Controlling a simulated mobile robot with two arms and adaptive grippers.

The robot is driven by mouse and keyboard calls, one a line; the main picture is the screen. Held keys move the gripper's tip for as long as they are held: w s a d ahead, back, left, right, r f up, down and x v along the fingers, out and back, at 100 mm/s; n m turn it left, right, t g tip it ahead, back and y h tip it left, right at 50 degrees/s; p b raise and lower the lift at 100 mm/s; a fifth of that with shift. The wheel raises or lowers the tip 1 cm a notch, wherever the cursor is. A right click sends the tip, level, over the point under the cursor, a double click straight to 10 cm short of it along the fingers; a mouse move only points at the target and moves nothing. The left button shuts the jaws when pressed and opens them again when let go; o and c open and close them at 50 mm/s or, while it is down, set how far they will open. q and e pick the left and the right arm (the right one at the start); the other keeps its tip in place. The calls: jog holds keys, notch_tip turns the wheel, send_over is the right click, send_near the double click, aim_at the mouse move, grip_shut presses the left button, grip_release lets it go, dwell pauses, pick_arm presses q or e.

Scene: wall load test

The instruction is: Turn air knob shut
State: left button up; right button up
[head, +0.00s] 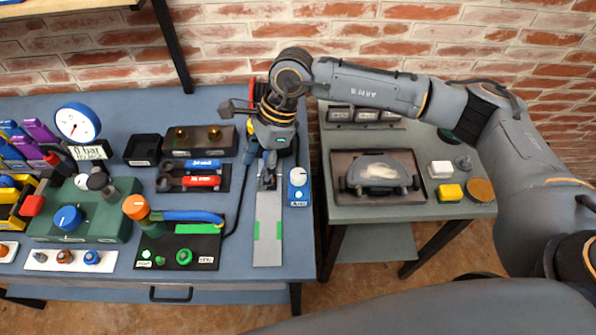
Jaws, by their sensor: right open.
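Several knobs show in the head view, and I cannot tell by label which one is the air knob. A blue box with a round white knob (298,177) stands at the table's right edge, its label too small to read. A blue knob (67,218) sits on a green block at the left, and an orange round knob (135,206) stands beside a blue handle. My right gripper (268,150) is open and points down over the narrow grey strip, left of the white knob and apart from it. Its fingertips are partly hidden. My left gripper is out of view.
A round gauge (76,122) stands at the back left above a "0 bar" sign. Red and blue handles (200,181) lie left of my right gripper. A second table (440,206) with a grey-handled plate stands right, across a gap. A brick wall is behind.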

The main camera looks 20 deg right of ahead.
aim_at(298, 174)
jog(key=w+d+t+h, duration=0.1)
jog(key=w+d+h, duration=0.3)
jog(key=d, duration=0.7)
jog(key=f+p, duration=0.1)
jog(key=f, duration=0.2)
jog(key=f+p, duration=0.1)
jog(key=f, duration=0.3)
jog(key=f+p, duration=0.1)
jog(key=f, duration=0.3)
jog(key=shift+w+a+f+p, duration=0.1)
jog(key=shift+a+p, duration=0.25)
jog(key=shift+a, duration=0.05)
jog(key=shift+f, duration=0.7)
jog(key=c, duration=1.2)
